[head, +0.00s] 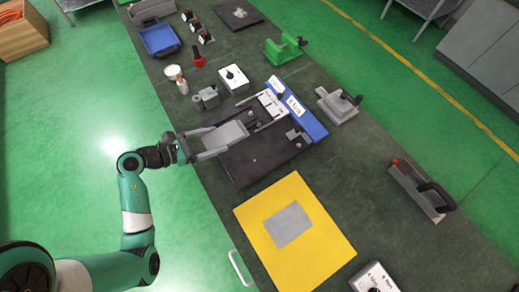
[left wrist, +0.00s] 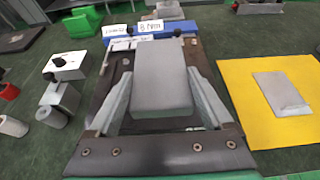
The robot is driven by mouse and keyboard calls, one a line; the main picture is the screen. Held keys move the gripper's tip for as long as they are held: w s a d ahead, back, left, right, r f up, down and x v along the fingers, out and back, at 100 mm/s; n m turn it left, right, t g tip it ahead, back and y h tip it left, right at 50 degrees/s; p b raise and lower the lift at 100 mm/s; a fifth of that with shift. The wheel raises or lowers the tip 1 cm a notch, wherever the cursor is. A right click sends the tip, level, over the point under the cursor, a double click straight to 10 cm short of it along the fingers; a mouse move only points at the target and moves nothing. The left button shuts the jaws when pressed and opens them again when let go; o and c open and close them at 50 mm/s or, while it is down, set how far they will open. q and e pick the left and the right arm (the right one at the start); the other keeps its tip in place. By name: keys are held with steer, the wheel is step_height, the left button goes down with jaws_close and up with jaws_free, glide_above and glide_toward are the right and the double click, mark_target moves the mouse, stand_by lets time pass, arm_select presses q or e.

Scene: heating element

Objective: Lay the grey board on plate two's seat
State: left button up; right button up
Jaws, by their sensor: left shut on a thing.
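A grey board (head: 224,134) is held between the fingers of my left gripper (head: 238,132). In the left wrist view the board (left wrist: 161,75) sits flat between the two grey fingers of the left gripper (left wrist: 160,90). It is over the dark plate area (head: 262,160), beside the labelled blue block (head: 304,118). The board hides part of the dark surface below, so I cannot tell whether it touches. The seat under it is not clearly visible. A second grey board (head: 289,224) lies on the yellow mat (head: 325,245). My right gripper is not in view.
A white box with a black knob (head: 233,78) and a small grey fixture (head: 207,97) stand near the plates. A green vise (head: 284,49) and a grey clamp (head: 339,105) stand behind. A blue tray (head: 160,39) is farther off.

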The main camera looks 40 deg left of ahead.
arm_select(q)
steer(key=w+d+f+b, duration=0.2)
steer(key=w+d+f, duration=0.2)
steer(key=w+d, duration=0.15)
steer(key=b, duration=0.1)
glide_above(254, 157)
steer(key=f, duration=0.4)
steer(key=shift+s+a, duration=0.25)
steer(key=shift+s, duration=0.15)
steer(key=shift+w+f, duration=0.1)
steer(key=shift+w+d+f+b, duration=0.15)
steer(key=shift+d+f+b, duration=0.05)
steer(key=shift+f+b, duration=0.2)
step_height(254, 157, down, 3)
steer(key=shift+w+d+r+b, duration=0.1)
steer(key=shift+w+b, duration=0.05)
steer(key=shift+b, duration=0.85)
steer(key=shift+f, duration=0.35)
steer(key=o, duration=1.1)
steer(key=shift+o, duration=0.2)
